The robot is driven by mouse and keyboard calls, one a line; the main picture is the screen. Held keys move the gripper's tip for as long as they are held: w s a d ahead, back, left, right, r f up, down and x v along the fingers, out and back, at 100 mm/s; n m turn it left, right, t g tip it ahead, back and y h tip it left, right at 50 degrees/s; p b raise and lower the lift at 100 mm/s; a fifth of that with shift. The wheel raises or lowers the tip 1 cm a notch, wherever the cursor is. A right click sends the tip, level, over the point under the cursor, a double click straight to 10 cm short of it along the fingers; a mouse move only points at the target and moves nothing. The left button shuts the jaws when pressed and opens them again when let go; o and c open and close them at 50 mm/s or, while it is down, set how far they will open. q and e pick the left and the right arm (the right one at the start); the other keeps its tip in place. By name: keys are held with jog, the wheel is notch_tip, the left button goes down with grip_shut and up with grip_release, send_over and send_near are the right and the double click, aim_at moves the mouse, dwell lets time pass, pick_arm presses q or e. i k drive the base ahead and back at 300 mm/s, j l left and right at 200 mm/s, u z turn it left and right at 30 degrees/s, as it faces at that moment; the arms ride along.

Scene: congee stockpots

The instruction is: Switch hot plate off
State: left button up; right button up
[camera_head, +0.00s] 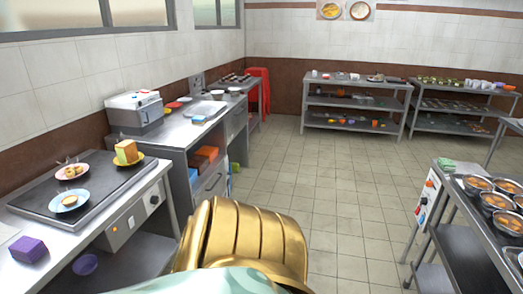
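A dark flat plate (95,183), which looks like the hot plate, is set into the steel counter at the left. A plate with small round food (71,172), a blue plate with food (69,202) and a yellow plate with a block of cake (127,153) stand on it. The counter's front panel (140,208) carries a dark round knob (154,199), a small white part and a small orange spot that looks lit. I cannot read the knob's setting. Neither gripper shows in the head view. A large gold ribbed shape at the bottom centre hides the floor there.
A purple block (28,249) lies on the counter's front left. A steel counter (180,130) with a grey machine (136,112) stands behind. At right, a rack (447,222) holds several bowls, beside a white panel (427,197) with controls. The middle tiled floor is clear.

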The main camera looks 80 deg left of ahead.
aim_at(131, 221)
jog(key=u, duration=4)
